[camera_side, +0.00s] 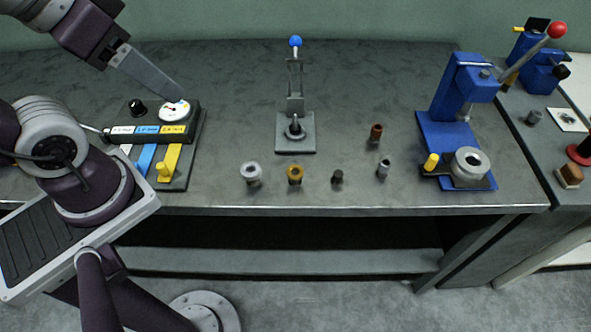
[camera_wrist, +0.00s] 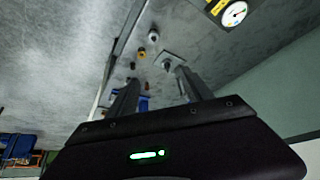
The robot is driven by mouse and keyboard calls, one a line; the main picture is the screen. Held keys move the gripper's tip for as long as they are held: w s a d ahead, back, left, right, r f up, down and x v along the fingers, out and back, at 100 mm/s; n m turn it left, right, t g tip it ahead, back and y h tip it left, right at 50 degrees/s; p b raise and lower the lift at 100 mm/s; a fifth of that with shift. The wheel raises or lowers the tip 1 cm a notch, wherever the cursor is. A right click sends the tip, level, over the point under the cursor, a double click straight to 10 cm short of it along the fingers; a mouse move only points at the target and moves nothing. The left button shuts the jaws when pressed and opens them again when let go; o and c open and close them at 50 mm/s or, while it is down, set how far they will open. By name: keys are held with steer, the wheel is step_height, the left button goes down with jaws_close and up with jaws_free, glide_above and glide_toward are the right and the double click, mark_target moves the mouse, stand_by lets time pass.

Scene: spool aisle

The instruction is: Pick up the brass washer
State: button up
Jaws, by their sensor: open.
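The brass washer (camera_side: 295,174) is a small gold-coloured ring-shaped piece near the table's front edge in the side view. It stands between a pale metal ring (camera_side: 251,173) and a small dark piece (camera_side: 337,177). In the wrist view the brass washer (camera_wrist: 141,51) is small, beyond the fingertips. My gripper (camera_side: 179,98) is at the upper left of the side view, above the gauge panel and well away from the washer. Its two fingers (camera_wrist: 157,75) are apart in the wrist view, with nothing held between them.
The gauge panel (camera_side: 187,160) has coloured levers. A blue-knobbed toggle clamp (camera_side: 295,145) stands behind the washer. A copper piece (camera_side: 376,132) and a silver piece (camera_side: 383,168) are to its right. A blue press (camera_side: 455,115) stands further right. The table between the panel and clamp is clear.

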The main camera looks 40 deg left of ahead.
steer(key=m+g, duration=0.5)
steer(key=m, duration=1.6)
glide_above(295, 173)
step_height(295, 173, down, 20)
steer(key=shift+g, duration=0.3)
step_height(295, 173, down, 8)
steer(key=shift+r, duration=0.1)
steer(key=shift+f, duration=0.25)
jaws_close()
